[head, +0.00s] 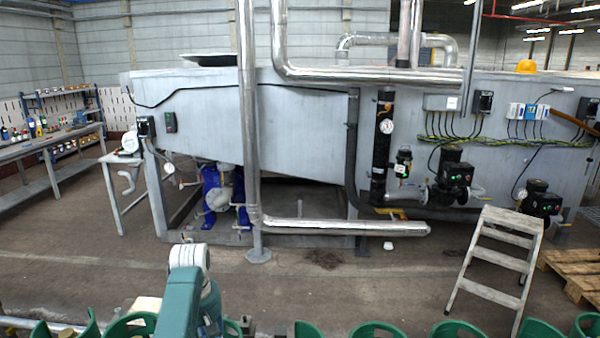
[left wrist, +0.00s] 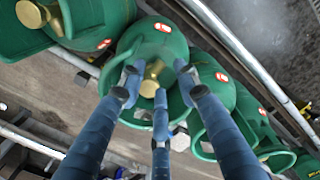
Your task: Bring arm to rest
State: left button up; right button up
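My left arm, teal with a pale joint, rises at the bottom of the head view, left of centre. In the left wrist view my left gripper (left wrist: 158,82) has its three blue-grey fingers spread apart. Beyond the fingertips is a green gas cylinder (left wrist: 200,110) with a brass valve (left wrist: 152,80) inside its collar. The valve shows between the fingers, and I see no finger closed on it. I cannot tell how far the fingertips are from the cylinder. My right gripper is in neither view.
Green cylinder collars (head: 378,331) line the bottom of the head view. In the wrist view, cylinders stand beside a metal rail (left wrist: 240,55). Beyond are open floor (head: 350,285), a grey machine (head: 310,115) with pipes, a step ladder (head: 490,262) and a pallet (head: 572,268).

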pick_arm(q)
jog(key=s+a+f+m+t+y, duration=0.1)
jog(key=s+a+f+m, duration=0.1)
jog(key=s+f+m, duration=0.5)
jog(key=s+a+f+t, duration=0.1)
jog(key=s+a+f, duration=0.3)
jog(key=s, duration=0.6)
jog(key=s+d+r+m+t+h, duration=0.15)
jog(key=s+d+m, duration=0.25)
jog(key=s, duration=0.6)
jog(key=s+d+r+m, duration=0.3)
jog(key=s+d+m, duration=0.15)
jog(key=s, duration=0.45)
notch_tip(320, 180, down, 26)
jog(key=s+g, duration=0.1)
jog(key=s, duration=0.1)
jog(key=s+a+f+g, duration=0.1)
jog(key=s+a+f, duration=0.2)
jog(key=s+f, duration=1.3)
jog(key=shift+s, duration=0.55)
jog(key=shift+f+g+y, duration=0.1)
jog(key=shift+g+y, duration=0.15)
